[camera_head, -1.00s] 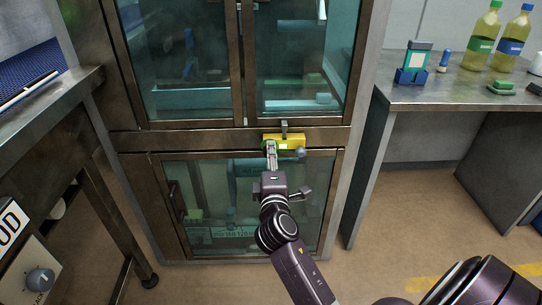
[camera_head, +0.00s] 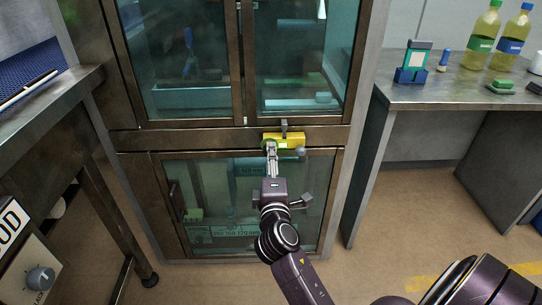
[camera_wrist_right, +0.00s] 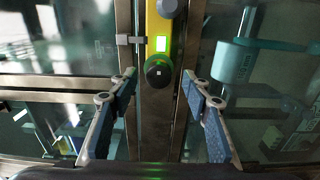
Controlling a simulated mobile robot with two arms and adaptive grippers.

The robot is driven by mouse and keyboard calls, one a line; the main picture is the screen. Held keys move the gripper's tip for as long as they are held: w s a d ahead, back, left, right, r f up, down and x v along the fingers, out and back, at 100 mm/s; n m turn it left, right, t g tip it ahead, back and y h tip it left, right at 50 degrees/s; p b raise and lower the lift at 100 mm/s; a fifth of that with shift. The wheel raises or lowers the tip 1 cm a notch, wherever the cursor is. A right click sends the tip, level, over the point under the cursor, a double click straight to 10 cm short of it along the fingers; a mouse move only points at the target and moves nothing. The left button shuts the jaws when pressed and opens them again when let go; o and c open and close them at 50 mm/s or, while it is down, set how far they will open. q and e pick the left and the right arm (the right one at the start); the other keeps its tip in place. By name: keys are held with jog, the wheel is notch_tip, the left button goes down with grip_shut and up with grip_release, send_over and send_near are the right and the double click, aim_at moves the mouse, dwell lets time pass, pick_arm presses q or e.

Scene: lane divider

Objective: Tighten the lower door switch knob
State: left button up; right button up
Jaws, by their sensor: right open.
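The yellow door switch (camera_head: 289,139) sits on the metal crossbar between the upper and lower cabinet doors. In the right wrist view its yellow body (camera_wrist_right: 153,22) runs upright with a lit green window (camera_wrist_right: 160,44). Below that window is a round black knob (camera_wrist_right: 158,71) with a green glow around it. My right gripper (camera_head: 271,146) is at the left end of the switch. In the wrist view the right gripper (camera_wrist_right: 158,78) is open, one finger on each side of the knob, with gaps visible on both sides. My left gripper is not in view.
The glass lower door (camera_head: 235,220) has a dark handle (camera_head: 176,200) at left. A metal bench (camera_head: 440,95) at right holds bottles (camera_head: 484,38) and a teal device (camera_head: 412,62). Another bench (camera_head: 50,100) stands at left. The floor between is open.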

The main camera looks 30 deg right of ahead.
jog(key=v, duration=0.5)
jog(key=shift+s, duration=0.1)
dwell(0.6)
